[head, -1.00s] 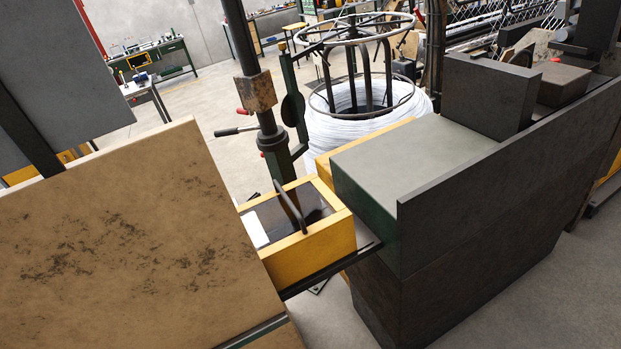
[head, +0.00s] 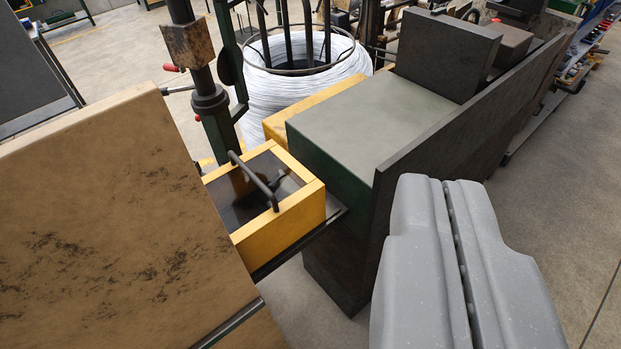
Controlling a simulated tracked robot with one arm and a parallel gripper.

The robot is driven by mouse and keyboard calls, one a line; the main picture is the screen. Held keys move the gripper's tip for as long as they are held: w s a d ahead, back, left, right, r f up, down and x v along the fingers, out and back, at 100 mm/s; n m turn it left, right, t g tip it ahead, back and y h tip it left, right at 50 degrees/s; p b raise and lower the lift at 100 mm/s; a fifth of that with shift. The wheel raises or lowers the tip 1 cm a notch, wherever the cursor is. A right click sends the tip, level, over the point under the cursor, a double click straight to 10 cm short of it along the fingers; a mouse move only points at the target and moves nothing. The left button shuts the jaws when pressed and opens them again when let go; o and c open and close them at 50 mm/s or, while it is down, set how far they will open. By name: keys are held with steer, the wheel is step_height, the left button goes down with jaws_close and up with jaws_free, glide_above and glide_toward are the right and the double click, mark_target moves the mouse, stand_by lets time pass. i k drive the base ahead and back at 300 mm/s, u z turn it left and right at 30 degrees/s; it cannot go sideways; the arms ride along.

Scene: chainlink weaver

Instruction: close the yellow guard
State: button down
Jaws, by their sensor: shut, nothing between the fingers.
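The yellow guard (head: 282,222) is a box-like yellow frame with a dark panel and a dark bar handle (head: 252,181) across its top. It sits on a dark rail or shelf between the tan scuffed panel on the left and the green-grey machine housing on the right. I cannot tell from here how far it stands open. My gripper (head: 447,185) is at the lower right of the head view, its two grey fingers together with only a thin seam between them. It is empty, to the right of the guard and apart from it, in front of the dark machine side.
The large tan panel (head: 105,225) fills the left side. The machine housing (head: 375,110) with a dark side plate (head: 480,125) stands right of the guard. A dark post (head: 208,100) and a white wire coil (head: 300,95) are behind. Bare floor (head: 560,190) shows at the right.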

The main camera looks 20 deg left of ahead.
mark_target(258, 242)
steer(key=u, duration=0.1)
steer(key=i, duration=1)
steer(key=z, duration=0.1)
